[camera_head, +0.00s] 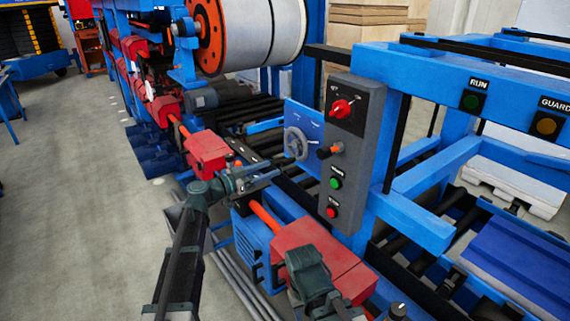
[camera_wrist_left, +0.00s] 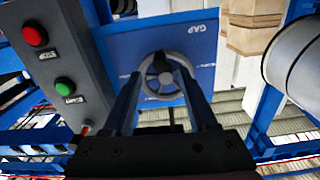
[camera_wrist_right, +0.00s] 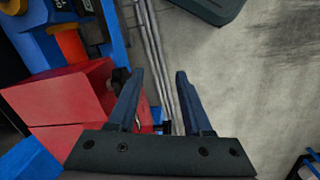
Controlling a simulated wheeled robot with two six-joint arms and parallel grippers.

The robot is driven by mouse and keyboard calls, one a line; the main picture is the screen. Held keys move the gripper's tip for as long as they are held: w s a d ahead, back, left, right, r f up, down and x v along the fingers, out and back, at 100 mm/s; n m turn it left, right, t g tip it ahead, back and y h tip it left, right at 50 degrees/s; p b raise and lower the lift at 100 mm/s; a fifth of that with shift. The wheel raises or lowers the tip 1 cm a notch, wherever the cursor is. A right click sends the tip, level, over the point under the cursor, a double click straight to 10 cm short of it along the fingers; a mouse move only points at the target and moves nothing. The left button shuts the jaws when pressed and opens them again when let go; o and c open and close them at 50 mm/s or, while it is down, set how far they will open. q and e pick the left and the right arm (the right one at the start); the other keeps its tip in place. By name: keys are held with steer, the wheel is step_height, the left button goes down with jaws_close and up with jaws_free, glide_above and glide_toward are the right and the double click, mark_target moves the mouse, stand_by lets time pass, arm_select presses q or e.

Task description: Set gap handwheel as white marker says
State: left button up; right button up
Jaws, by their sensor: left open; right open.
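The gap handwheel (camera_head: 296,143) is a grey spoked wheel on a blue panel (camera_head: 304,117), left of the grey control box. In the left wrist view the handwheel (camera_wrist_left: 166,78) is face-on, with a dark knob near its upper part. The panel reads GAP, and small white markings sit beside the wheel; which one is the marker, I cannot tell. My left gripper (camera_head: 275,170) is open in front of the wheel. In the left wrist view its fingers (camera_wrist_left: 160,73) flank the wheel; contact cannot be told. My right gripper (camera_wrist_right: 164,72) is open and empty, beside a red housing.
The grey control box (camera_head: 352,150) carries a red selector, an orange-tipped lever, and green and red buttons. Red housings (camera_head: 318,258) and blue frame beams stand close by. A large white roll (camera_head: 255,35) hangs upper left. Bare floor (camera_head: 85,190) lies to the left.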

mark_target(282, 164)
arm_select(q)
steer(key=x, duration=0.7)
jaws_close()
